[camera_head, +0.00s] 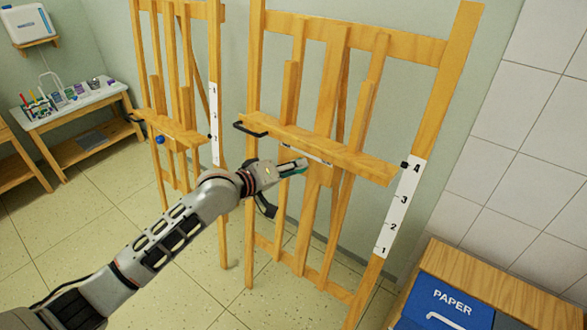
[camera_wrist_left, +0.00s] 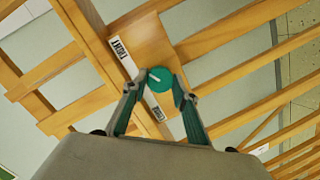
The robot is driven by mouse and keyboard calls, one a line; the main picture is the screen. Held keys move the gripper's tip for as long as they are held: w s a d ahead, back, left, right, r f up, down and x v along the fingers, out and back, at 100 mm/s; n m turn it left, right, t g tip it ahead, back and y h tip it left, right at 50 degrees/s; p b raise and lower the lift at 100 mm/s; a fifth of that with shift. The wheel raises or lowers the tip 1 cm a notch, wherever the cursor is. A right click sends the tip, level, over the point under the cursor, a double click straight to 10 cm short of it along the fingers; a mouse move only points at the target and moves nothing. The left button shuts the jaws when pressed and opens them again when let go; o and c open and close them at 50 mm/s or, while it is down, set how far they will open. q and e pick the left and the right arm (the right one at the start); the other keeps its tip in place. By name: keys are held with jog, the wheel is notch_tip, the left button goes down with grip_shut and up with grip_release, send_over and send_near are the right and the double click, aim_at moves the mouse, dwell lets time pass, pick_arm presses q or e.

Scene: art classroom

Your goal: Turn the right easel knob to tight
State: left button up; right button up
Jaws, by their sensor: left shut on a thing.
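The right easel (camera_head: 422,120) is wooden, with a tray ledge (camera_head: 335,146) across it. Its round green knob (camera_wrist_left: 160,79) shows in the left wrist view, with a short white mark pointing up and left. A white label strip (camera_wrist_left: 124,58) runs beside the knob; its upper end seems to read TIGHT, and the word at its lower end is hard to read. My left gripper (camera_head: 296,169) is at the easel just under the ledge; its green-padded fingers (camera_wrist_left: 160,92) are shut around the knob. In the head view the knob is hidden by the gripper. My right gripper is not in view.
The left easel (camera_head: 178,125) has a blue knob (camera_head: 160,140). The right easel's upright carries a numbered white scale (camera_head: 402,205). A wooden cabinet (camera_head: 500,285) with a blue PAPER box (camera_head: 445,305) stands at lower right. A supply table (camera_head: 75,115) is at far left.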

pick_arm(q)
jog(key=o, duration=1.1)
jog(key=v, duration=1.2)
jog(key=shift+r, duration=0.15)
jog(key=s+a+f+m+y, duration=0.1)
jog(key=s+a+f+y, duration=0.15)
jog(key=s+f, duration=0.4)
jog(key=s+a+f+m+t+y, duration=0.1)
jog(key=s+a+f, duration=0.25)
jog(key=f, duration=0.65)
jog(key=s+a+f+m+y, duration=0.1)
jog(key=s+a+f+y, duration=0.15)
jog(key=s+f, duration=0.4)
jog(key=s+a+f+m, duration=0.1)
jog(key=s+a+f, duration=0.1)
jog(key=s+f, duration=0.1)
jog(key=s+a+f+m+y, duration=0.1)
jog(key=s+f, duration=0.2)
jog(key=s, duration=0.1)
jog(key=s+a+f+m+g, duration=0.1)
jog(key=s+a+f, duration=0.1)
jog(key=s+f, duration=0.1)
jog(key=shift+s+a+y, duration=0.3)
jog(key=shift+s+a, duration=0.05)
jog(key=shift+a, duration=0.05)
